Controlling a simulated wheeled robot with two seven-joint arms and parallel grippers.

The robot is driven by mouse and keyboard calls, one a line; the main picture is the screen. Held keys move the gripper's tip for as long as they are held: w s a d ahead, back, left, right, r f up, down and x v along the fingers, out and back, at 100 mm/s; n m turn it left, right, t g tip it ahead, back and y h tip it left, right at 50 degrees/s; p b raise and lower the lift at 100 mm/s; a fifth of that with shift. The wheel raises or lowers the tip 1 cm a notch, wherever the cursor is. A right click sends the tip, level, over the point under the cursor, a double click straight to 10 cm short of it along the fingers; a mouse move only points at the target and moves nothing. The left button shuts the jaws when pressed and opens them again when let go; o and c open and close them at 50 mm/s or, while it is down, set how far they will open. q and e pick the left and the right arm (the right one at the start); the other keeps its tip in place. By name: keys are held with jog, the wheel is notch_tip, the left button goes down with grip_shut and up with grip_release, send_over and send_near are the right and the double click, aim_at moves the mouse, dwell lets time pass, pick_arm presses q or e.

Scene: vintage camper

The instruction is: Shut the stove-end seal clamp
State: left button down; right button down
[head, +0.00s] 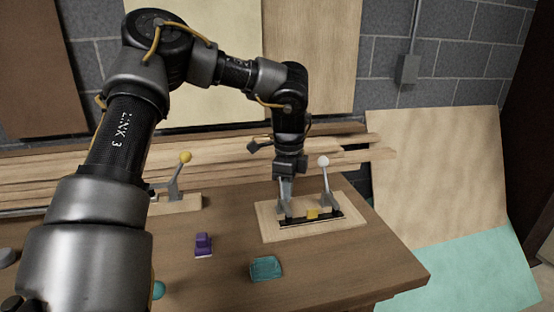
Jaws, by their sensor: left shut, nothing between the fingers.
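A light wooden board (268,232) lies on the table with a dark strip (327,221) along it and a small yellow block (312,213) in the strip's middle. At the strip's right end a grey lever clamp with a white knob (323,161) stands with its handle up. My left gripper (286,203) is shut and empty, pointing down at the strip's left end. A grey fitting there is partly hidden by the gripper; I cannot tell its state or whether I touch it. Another lever with a yellow knob (185,158) stands raised farther left. I cannot tell which clamp is the stove-end one. My right gripper is not in view.
Stacked planks (225,155) run behind. The table's right edge is near the board. My left arm hides part of the table's left side.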

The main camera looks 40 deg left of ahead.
pick_arm(q)
jog(key=shift+r, duration=0.1)
notch_tip(320, 180, up, 7)
jog(key=p, duration=0.4)
dwell(0.7)
